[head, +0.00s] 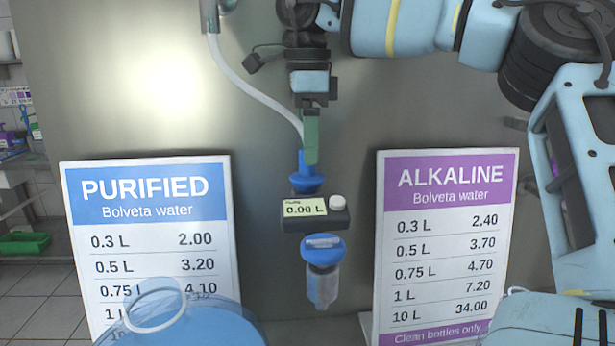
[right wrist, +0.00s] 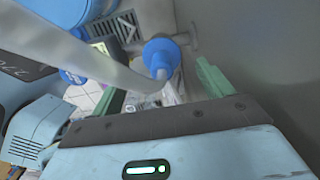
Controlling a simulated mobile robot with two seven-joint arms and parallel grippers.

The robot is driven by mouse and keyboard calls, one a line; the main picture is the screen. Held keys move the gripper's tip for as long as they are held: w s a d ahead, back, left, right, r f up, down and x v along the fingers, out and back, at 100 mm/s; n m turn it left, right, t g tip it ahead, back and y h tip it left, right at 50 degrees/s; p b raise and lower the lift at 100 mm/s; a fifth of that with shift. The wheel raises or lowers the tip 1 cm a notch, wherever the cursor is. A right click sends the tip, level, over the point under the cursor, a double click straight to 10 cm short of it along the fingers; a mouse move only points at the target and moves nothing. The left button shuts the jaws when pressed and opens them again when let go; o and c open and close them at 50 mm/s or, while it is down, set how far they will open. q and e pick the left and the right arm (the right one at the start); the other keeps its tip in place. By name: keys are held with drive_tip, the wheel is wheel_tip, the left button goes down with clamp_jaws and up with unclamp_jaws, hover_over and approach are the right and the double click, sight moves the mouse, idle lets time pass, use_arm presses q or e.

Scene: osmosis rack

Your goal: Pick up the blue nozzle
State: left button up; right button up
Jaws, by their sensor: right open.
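The blue nozzle (head: 308,182) sits above a dark meter box (head: 315,216) in the middle of the head view, with a pale hose (head: 247,88) running down to it from the upper left. My right gripper (head: 311,158) points down from above, its green fingers at the nozzle's upper part. In the right wrist view the blue nozzle (right wrist: 161,55) shows between the two open green fingers (right wrist: 158,88), with a gap on the right side. My left gripper is out of view.
Under the meter is a blue-topped clear filter (head: 322,249). The Purified sign (head: 150,180) stands left, the Alkaline sign (head: 450,170) right. A large blue bottle (head: 185,325) is at the lower left. A grey wall panel (head: 110,90) stands behind.

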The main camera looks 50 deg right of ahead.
sight(307, 176)
drive_tip(key=shift+d+f+p, duration=0.1)
drive_tip(key=shift+f+p, duration=0.3)
drive_tip(key=shift+f, duration=2.2)
drive_tip(key=shift+c, duration=0.5)
drive_tip(key=c, duration=1)
